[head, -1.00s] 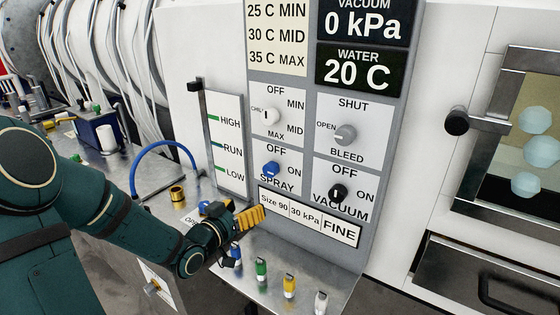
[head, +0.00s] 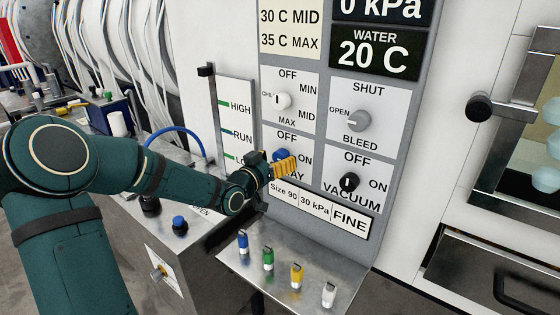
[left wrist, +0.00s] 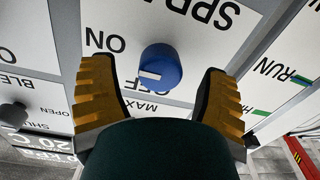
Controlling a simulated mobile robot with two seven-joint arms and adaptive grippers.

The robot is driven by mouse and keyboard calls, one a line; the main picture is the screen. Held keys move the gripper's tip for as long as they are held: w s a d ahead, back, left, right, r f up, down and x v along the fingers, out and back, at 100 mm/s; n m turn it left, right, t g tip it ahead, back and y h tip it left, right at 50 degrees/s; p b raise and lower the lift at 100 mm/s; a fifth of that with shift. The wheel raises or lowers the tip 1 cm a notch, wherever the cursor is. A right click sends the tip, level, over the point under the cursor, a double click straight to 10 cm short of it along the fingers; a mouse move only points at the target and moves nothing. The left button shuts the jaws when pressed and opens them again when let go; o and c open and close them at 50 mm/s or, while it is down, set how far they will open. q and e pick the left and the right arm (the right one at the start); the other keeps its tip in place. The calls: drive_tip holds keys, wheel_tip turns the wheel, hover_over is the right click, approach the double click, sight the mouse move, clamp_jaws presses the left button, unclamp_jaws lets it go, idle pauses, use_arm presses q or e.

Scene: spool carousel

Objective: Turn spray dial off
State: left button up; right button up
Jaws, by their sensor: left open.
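The spray dial is a blue round knob (head: 281,155) on the white panel, partly hidden behind my left gripper (head: 284,167) in the head view. In the left wrist view the blue knob (left wrist: 165,62) sits between the two yellow ribbed fingers of the left gripper (left wrist: 157,68). The fingers are open, with a gap on each side of the knob. A short white mark on the knob runs sideways, towards the ON side. The OFF label below the knob is partly covered.
A black vacuum knob (head: 349,183) is right of the spray dial. The white temperature knob (head: 282,100) and grey bleed knob (head: 358,121) are above. Several coloured pegs stand on the metal shelf (head: 250,270) below.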

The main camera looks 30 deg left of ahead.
use_arm(q)
drive_tip(key=shift+w, duration=0.85)
drive_tip(key=c, duration=1.2)
drive_tip(key=shift+c, duration=0.2)
